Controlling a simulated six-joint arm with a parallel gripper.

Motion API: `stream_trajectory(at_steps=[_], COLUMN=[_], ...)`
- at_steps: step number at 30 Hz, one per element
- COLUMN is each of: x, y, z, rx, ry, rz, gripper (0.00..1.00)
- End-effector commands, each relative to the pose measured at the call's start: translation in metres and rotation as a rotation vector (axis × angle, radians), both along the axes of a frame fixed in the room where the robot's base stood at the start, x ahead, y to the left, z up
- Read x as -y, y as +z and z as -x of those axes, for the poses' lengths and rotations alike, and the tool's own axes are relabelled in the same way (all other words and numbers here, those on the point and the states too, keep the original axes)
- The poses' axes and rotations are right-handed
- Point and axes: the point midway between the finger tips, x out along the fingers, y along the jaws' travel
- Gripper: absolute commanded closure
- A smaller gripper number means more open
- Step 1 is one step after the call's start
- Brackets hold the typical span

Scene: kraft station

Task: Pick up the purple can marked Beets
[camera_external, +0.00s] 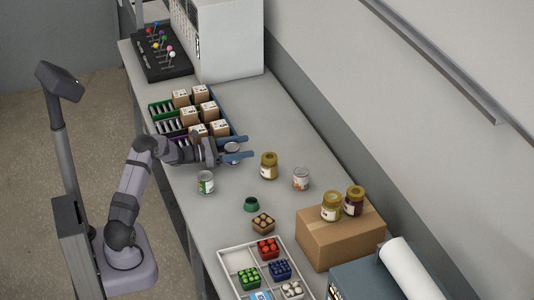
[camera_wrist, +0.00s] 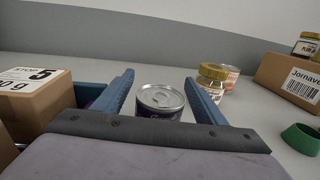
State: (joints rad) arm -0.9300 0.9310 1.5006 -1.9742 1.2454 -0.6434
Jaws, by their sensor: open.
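The purple can (camera_wrist: 160,103) stands upright between the two blue fingers of my gripper (camera_wrist: 160,94) in the wrist view. Its silver lid with a ring pull shows, along with a strip of dark purple label; the lower part is hidden behind my gripper. In the external view the can (camera_external: 232,148) is partly covered by the fingers of my gripper (camera_external: 238,148). My gripper is open, with a finger on each side of the can and visible gaps in the wrist view.
A rack with small cartons (camera_external: 190,115) stands close behind the can. A green-labelled can (camera_external: 206,183), a gold-lidded jar (camera_external: 269,166) and an orange-labelled can (camera_external: 301,179) stand nearby. A green cup (camera_external: 251,204) and a cardboard box (camera_external: 340,235) are farther right.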

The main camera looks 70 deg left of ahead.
Motion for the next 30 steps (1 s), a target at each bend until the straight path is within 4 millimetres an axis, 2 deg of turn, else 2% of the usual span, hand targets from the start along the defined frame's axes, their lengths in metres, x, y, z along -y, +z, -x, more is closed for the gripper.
stream_trajectory(at_steps=[1, 7, 15, 20, 30], x=[0.0, 0.0, 0.0, 0.0, 0.0], y=[0.0, 0.0, 0.001, 0.01, 0.063], z=[0.0, 0.0, 0.0, 0.0, 0.0], rx=[0.0, 0.0, 0.001, 0.002, 0.004], ry=[0.0, 0.0, 0.0, -0.001, -0.001], rz=[0.0, 0.0, -0.002, -0.004, -0.006], gripper=[0.35, 0.83, 0.83, 0.83, 0.83])
